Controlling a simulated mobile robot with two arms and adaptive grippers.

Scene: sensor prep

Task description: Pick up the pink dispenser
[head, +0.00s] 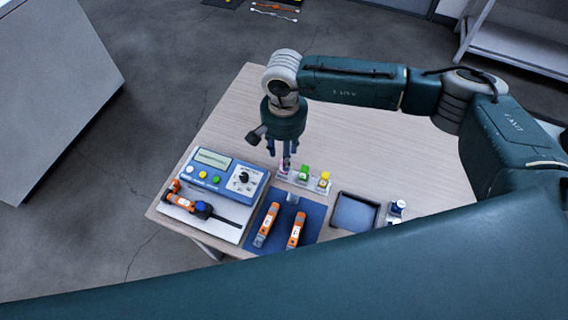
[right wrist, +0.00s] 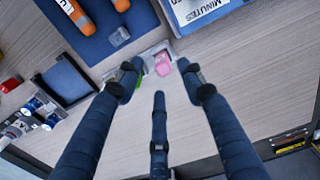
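The pink dispenser (head: 284,169) stands at the left end of a small clear holder, partly hidden by my gripper in the head view. In the right wrist view the pink dispenser (right wrist: 164,66) shows between and beyond two fingertips. My right gripper (head: 281,154) points down above it, fingers spread and empty; the spread fingers also show in the right wrist view (right wrist: 160,82). A green-topped dispenser (head: 305,172) and a yellow-topped one (head: 324,178) stand to its right. The green one is mostly behind a finger in the wrist view. My left gripper is not in view.
A blue meter (head: 222,178) and an orange tool (head: 182,202) with a blue knob sit left. Two orange probes (head: 267,225) and a small grey block (head: 292,198) lie on a blue mat (head: 314,213). Right are a blue-lined tray (head: 355,213) and small bottles (head: 397,208). The table's back is clear.

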